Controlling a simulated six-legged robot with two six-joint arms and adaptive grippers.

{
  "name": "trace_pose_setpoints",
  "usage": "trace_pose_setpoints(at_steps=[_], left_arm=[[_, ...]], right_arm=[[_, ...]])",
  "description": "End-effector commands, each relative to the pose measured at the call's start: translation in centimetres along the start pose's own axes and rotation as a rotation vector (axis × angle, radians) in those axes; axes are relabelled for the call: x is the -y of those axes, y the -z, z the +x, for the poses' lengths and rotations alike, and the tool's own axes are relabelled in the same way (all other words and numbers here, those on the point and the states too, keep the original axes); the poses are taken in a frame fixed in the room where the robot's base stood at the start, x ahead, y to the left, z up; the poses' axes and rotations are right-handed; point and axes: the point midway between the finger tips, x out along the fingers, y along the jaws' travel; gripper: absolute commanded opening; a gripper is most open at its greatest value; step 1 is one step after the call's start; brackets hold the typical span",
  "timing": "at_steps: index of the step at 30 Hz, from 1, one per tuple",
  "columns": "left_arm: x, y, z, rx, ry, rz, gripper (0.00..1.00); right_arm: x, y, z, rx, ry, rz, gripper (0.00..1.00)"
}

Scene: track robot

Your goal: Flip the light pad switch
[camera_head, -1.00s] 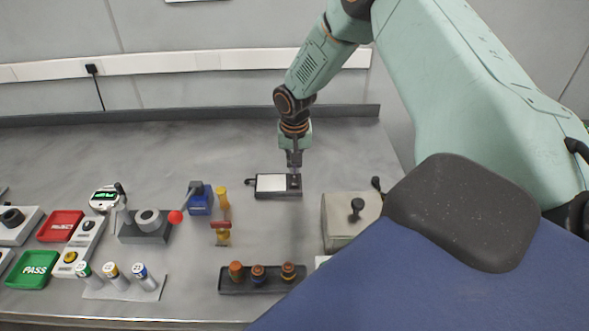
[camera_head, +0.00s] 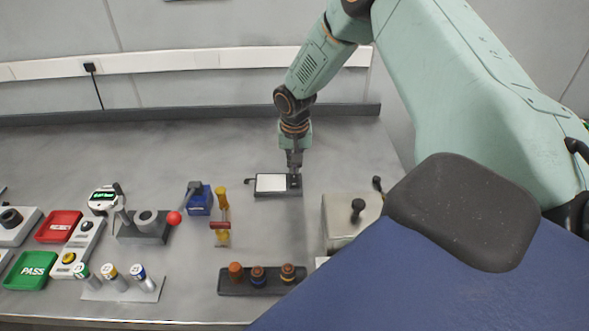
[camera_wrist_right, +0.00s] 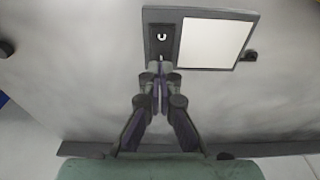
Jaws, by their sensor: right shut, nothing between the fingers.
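The light pad (camera_head: 270,184) is a dark-framed box with a white panel, lying on the grey table in the middle of the head view. Its switch sits on the dark strip at its right end. In the right wrist view the light pad (camera_wrist_right: 213,42) is at the top, with the switch (camera_wrist_right: 162,38) on its left strip. My right gripper (camera_head: 294,172) is shut and empty, pointing down at the switch end. In the wrist view its fingertips (camera_wrist_right: 160,75) are right by the strip's near edge; I cannot tell if they touch it. My left gripper is not in view.
A metal box with a black knob (camera_head: 352,219) stands to the right. A black tray with several knobs (camera_head: 262,284), a yellow-handled tool (camera_head: 222,212), a blue block (camera_head: 199,203), batteries on a stand and red and green trays lie front and left. The table behind the pad is clear.

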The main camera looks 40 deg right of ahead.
Motion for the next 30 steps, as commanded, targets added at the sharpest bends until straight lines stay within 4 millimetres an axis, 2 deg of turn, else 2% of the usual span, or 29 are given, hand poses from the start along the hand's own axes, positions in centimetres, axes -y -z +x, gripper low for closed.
trace_pose_setpoints(at_steps=[30], left_arm=[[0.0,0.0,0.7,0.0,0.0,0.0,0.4]], right_arm=[[0.0,-0.2,1.3,-0.001,0.0,0.0,0.0]])
